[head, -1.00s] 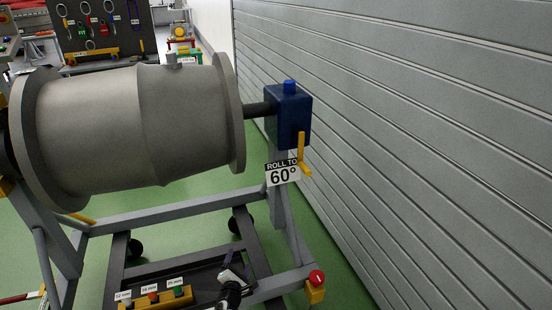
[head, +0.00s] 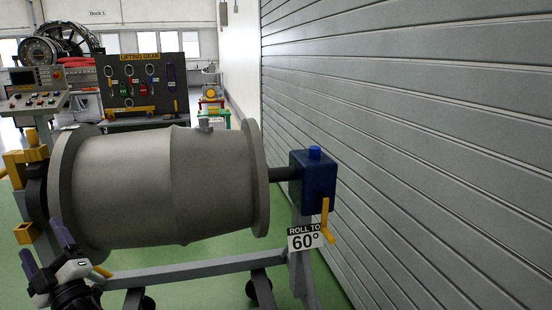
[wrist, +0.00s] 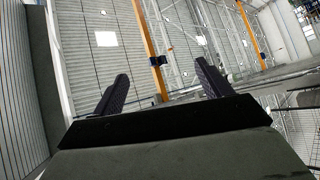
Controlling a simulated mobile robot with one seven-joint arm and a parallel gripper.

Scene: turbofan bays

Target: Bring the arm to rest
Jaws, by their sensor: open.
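My gripper (head: 46,252) is at the lower left of the head view, its dark fingers spread apart and pointing up. It appears in front of the left end of a large grey engine casing (head: 165,188), with nothing between the fingers. In the wrist view my gripper (wrist: 162,88) shows two separated dark fingers with an empty gap. Beyond them are the roof, lights and yellow-orange beams of the hall. Most of my arm is outside the head view.
The casing lies on a grey wheeled stand (head: 190,269) with a blue end box (head: 313,182) and a "ROLL TO 60°" sign (head: 304,238). A ribbed shutter wall (head: 420,150) closes the right side. A lifting gear board (head: 146,84) and a control console (head: 37,92) stand behind.

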